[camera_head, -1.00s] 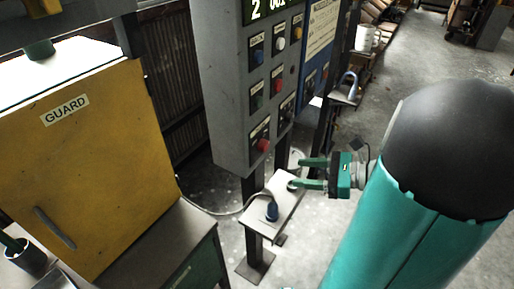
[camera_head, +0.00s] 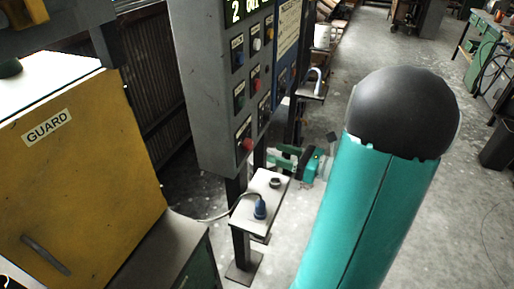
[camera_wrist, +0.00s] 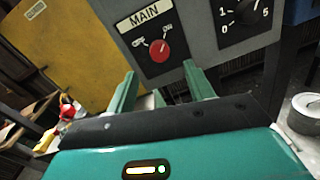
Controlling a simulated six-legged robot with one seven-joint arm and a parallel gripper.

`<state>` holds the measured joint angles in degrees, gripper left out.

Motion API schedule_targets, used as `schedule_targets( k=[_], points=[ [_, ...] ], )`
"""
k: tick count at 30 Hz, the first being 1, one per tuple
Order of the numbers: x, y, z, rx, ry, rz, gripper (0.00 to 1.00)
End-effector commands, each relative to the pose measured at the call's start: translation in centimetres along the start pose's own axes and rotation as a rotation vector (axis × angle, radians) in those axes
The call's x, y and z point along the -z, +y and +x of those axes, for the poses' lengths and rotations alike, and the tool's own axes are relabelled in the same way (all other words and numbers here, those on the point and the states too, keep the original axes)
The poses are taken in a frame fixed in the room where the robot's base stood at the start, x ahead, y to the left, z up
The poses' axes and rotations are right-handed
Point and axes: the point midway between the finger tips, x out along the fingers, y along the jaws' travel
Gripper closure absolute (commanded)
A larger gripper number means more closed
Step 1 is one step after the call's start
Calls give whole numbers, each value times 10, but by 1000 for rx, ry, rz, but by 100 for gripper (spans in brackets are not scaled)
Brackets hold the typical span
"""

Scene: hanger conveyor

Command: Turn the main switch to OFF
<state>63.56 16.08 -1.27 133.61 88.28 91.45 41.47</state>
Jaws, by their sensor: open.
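The main switch is a red round knob (camera_wrist: 159,51) on a black plate under a MAIN label, with a small marking at its upper left and one at its upper right. I cannot read which way the knob points. In the head view the red knob (camera_head: 247,144) sits low on the grey control panel (camera_head: 205,110). My gripper (camera_wrist: 160,72) is open and empty, its two green fingers below the knob in the wrist picture and apart from it. In the head view my gripper (camera_head: 284,158) is right of the panel's lower end, partly hidden.
A 0-to-5 dial (camera_wrist: 245,17) sits right of the switch. The yellow GUARD cabinet (camera_head: 90,180) is at left. Open floor (camera_head: 400,60) lies at right.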

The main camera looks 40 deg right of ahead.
Motion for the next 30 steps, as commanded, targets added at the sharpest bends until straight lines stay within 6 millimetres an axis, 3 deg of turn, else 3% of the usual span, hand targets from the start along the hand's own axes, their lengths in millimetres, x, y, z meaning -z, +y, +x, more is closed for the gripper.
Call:
schedule_targets(
  k=[9,15,22,28,30],
  points=[
    [1,3,58,-2,1,0,47],
    [1,4,71,0,1,0,47],
    [1,4,72,1,1,0,47],
    [1,4,72,1,1,0,87],
    [1,4,71,1,1,0,92]
  ],
)
